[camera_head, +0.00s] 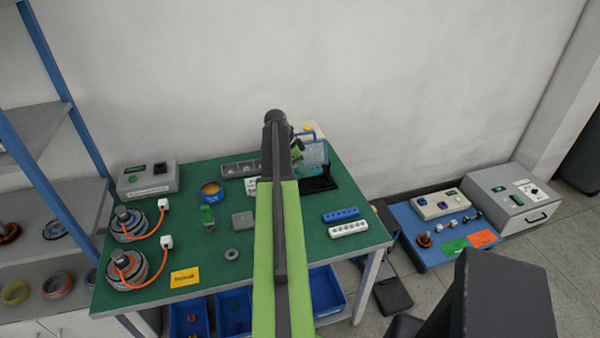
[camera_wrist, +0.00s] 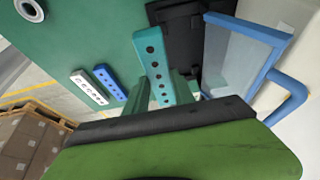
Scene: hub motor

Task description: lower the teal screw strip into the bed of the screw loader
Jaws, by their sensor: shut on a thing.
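The teal screw strip (camera_wrist: 152,56) shows in the wrist view as a long bar with a row of dark holes. My gripper (camera_wrist: 163,80) is shut on it, with one finger on each side. The strip's far end reaches beside the black bed area of the screw loader (camera_wrist: 180,55); I cannot tell whether they touch. In the head view the loader's black base (camera_head: 318,184) stands at the table's back right, with a clear blue-framed panel (camera_head: 316,152).
A blue strip (camera_head: 341,214) and a white strip (camera_head: 348,229) lie on the green table (camera_head: 300,238) near its right edge. A grey compartment tray (camera_head: 238,170) stands left of my arm. The blue-framed panel (camera_wrist: 243,58) rises close right of the strip.

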